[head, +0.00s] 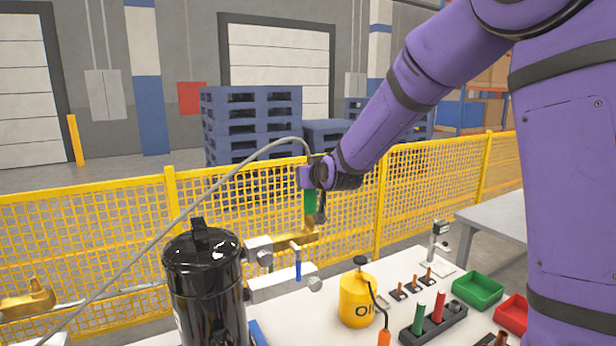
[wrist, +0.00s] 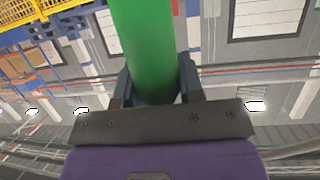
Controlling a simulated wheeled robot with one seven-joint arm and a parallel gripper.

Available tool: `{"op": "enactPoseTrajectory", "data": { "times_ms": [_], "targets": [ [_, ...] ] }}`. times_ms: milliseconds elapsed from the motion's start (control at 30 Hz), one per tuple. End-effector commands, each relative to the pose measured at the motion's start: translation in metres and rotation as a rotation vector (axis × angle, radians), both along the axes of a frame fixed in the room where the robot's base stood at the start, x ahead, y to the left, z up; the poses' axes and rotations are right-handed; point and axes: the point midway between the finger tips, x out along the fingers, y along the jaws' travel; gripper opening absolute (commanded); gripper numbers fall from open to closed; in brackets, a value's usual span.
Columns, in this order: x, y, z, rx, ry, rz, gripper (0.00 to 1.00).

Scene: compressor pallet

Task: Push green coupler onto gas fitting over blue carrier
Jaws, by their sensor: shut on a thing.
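The green coupler (head: 310,201) is held upright in my gripper (head: 311,188), with a grey hose (head: 240,166) arching away to the left from its top. In the wrist view the green coupler (wrist: 145,45) fills the gap between the two dark fingers of my gripper (wrist: 155,85). Below the coupler in the head view is a brass-coloured part (head: 318,234). A small blue upright piece (head: 297,264) with a brass top stands beside it on a silver block (head: 283,283). I cannot tell which part is the gas fitting, or whether the coupler touches the brass.
A black tank (head: 205,290) stands at the front left. A yellow oil can (head: 356,299), a dark holder with green and red pieces (head: 433,322), a green bin (head: 478,290) and a red bin (head: 512,314) are right. A yellow mesh fence (head: 120,230) runs behind.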

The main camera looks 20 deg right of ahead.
Motion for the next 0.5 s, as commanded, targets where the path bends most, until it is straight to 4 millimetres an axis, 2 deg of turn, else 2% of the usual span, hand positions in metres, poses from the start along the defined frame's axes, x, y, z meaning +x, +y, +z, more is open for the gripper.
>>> {"op": "enactPoseTrajectory", "data": {
  "times_ms": [200,233,300,333,367,500],
  "targets": [
    [0.0000,0.0000,-0.0044,0.000,-0.001,0.000,0.00],
    [0.0000,0.0000,-0.0041,0.000,-0.001,0.000,0.40],
    [0.0000,0.0000,-0.0040,0.000,-0.001,0.000,0.56],
    [0.0000,0.0000,-0.0040,0.000,-0.001,0.000,0.63],
    [0.0000,0.0000,-0.0040,0.000,-0.001,0.000,0.65],
    [-0.0001,0.0000,-0.0040,0.000,-0.001,0.000,0.65]
  ]
}}
